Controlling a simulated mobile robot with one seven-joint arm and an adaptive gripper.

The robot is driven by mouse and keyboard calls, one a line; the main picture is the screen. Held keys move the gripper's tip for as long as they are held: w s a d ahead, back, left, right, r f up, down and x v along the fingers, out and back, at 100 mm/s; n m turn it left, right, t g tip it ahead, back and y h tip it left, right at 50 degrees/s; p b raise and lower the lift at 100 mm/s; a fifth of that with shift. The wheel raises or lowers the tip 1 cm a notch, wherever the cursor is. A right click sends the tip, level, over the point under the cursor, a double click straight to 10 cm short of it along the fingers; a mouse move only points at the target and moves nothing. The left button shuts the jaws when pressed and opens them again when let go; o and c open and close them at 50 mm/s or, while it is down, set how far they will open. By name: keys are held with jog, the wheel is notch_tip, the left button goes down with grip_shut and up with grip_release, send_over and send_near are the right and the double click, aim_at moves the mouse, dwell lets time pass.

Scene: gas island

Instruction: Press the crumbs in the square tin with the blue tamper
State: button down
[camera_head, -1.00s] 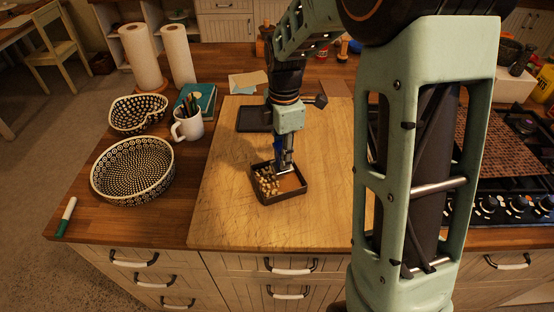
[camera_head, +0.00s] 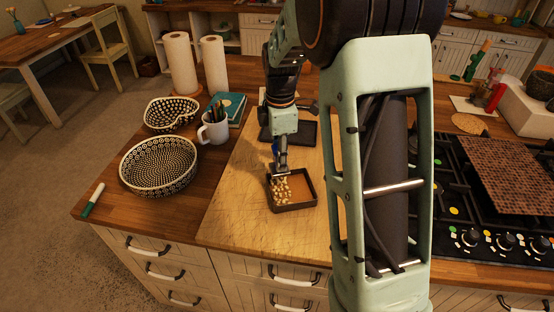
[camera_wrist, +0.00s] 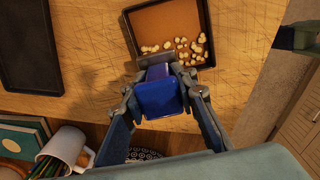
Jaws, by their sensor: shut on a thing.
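The square tin (camera_head: 306,203) is dark with a brown floor and stands on the wooden board. Pale crumbs (camera_head: 282,193) lie loose in its left part in the head view; the rest of the floor is bare. My gripper (camera_head: 280,158) is at the tin's far left corner. In the wrist view my gripper (camera_wrist: 165,85) is shut on the blue tamper (camera_wrist: 158,98), and the crumbs (camera_wrist: 190,52) show just beyond it. The tamper's lower end is partly hidden, so I cannot tell whether it touches the crumbs.
A dark tray (camera_head: 303,134) lies on the board (camera_head: 243,215) behind the tin. A white mug with pencils (camera_head: 214,128), two patterned bowls (camera_head: 158,167) and paper rolls (camera_head: 181,62) stand to the left. The hob (camera_head: 480,190) is to the right. The board's front is clear.

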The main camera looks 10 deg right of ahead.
dwell(0.4)
jog(key=shift+f+b, duration=1.85)
jog(key=shift+f, duration=0.65)
jog(key=shift+s+f+b, duration=0.1)
jog(key=shift+f+b, duration=0.3)
jog(key=shift+f, duration=0.3)
